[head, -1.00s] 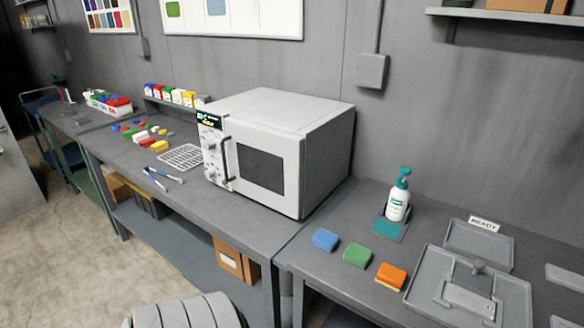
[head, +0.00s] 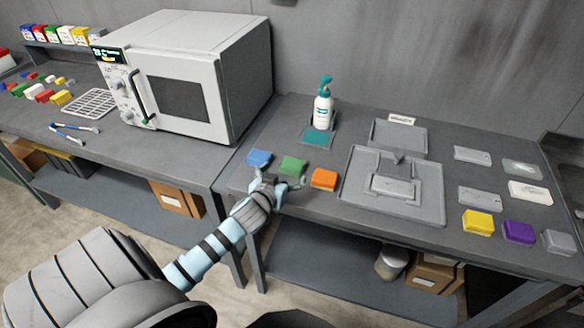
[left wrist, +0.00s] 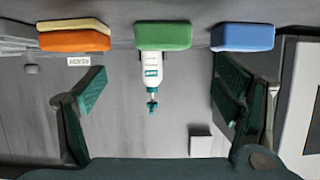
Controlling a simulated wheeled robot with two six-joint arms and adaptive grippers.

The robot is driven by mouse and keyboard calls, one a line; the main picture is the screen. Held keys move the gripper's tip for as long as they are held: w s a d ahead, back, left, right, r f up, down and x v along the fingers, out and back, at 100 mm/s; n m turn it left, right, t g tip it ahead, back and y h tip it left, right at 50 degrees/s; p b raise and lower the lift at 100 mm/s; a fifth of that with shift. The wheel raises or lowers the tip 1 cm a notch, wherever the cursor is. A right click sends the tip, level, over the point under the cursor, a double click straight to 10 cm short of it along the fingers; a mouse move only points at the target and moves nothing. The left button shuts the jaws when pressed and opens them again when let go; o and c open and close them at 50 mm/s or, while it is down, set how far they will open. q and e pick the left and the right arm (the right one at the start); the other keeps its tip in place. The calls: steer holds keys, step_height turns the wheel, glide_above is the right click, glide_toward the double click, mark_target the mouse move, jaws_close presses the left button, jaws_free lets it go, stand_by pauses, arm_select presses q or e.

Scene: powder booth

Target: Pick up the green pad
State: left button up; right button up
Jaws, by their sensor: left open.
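The green pad (head: 293,164) lies on the right-hand bench near its front edge, between the blue pad (head: 259,158) and the orange pad (head: 324,178). My left gripper (head: 277,184) is at the bench's front edge, just in front of the green pad, and covers a little of its near side. In the left wrist view, which is upside down, the green pad (left wrist: 163,36) is at the top middle, beyond the tips of my open left gripper (left wrist: 162,76). Nothing is between the fingers. My right gripper is not in view.
A pump bottle (head: 324,106) stands on a teal mat behind the pads. A grey fixture (head: 415,204) is right of the orange pad, with yellow (head: 478,222) and purple (head: 518,232) pads farther right. A microwave (head: 215,75) stands on the left bench.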

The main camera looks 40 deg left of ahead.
mark_target(291, 165)
arm_select(q)
steer(key=x, duration=0.8)
steer(key=shift+w+a+f+b, duration=0.15)
steer(key=shift+a+b, duration=0.1)
steer(key=shift+b, duration=0.15)
steer(key=c, duration=1.1)
